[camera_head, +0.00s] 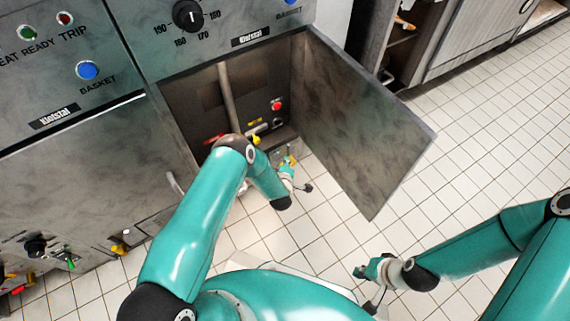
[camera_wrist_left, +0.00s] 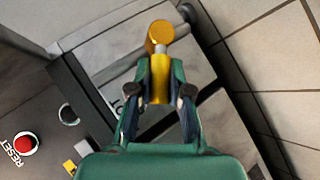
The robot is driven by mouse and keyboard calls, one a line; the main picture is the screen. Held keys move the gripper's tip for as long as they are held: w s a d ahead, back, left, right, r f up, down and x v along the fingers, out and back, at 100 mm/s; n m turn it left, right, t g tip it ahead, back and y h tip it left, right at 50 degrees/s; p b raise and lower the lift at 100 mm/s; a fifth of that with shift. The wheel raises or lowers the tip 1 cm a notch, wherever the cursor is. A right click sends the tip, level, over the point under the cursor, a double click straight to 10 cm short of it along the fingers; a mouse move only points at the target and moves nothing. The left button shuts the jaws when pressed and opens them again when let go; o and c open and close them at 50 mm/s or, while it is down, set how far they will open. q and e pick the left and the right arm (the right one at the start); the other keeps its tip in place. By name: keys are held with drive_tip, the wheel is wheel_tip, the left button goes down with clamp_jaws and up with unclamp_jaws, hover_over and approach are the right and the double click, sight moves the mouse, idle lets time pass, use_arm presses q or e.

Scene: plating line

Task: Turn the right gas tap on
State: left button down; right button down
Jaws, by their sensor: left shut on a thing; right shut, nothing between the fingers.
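The yellow tap (camera_wrist_left: 159,85) shows in the left wrist view, with a round yellow end (camera_wrist_left: 158,37) above a yellow lever. My left gripper (camera_wrist_left: 161,74) is shut on this lever, one finger on each side. In the head view my left gripper (camera_head: 287,170) is low at the open cabinet, and a small yellow part of the tap (camera_head: 290,160) shows beside its fingers. In the wrist view the lever points down the picture, across the slanting grey pipe behind it. My right gripper (camera_head: 369,269) is shut and empty above the tiled floor.
The cabinet door (camera_head: 365,125) stands open to the right of my left arm. Inside are a vertical pipe (camera_head: 228,95), a red button (camera_head: 276,104), a red handle (camera_head: 213,139) and another yellow part (camera_head: 256,140). The tiled floor (camera_head: 480,150) at right is clear.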

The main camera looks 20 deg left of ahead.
use_arm(q)
drive_tip(key=shift+d+f, duration=0.1)
drive_tip(key=c, duration=1.1)
unclamp_jaws()
drive_tip(key=shift+s, duration=0.1)
drive_tip(key=v, duration=1.1)
drive_tip(key=shift+s, duration=0.4)
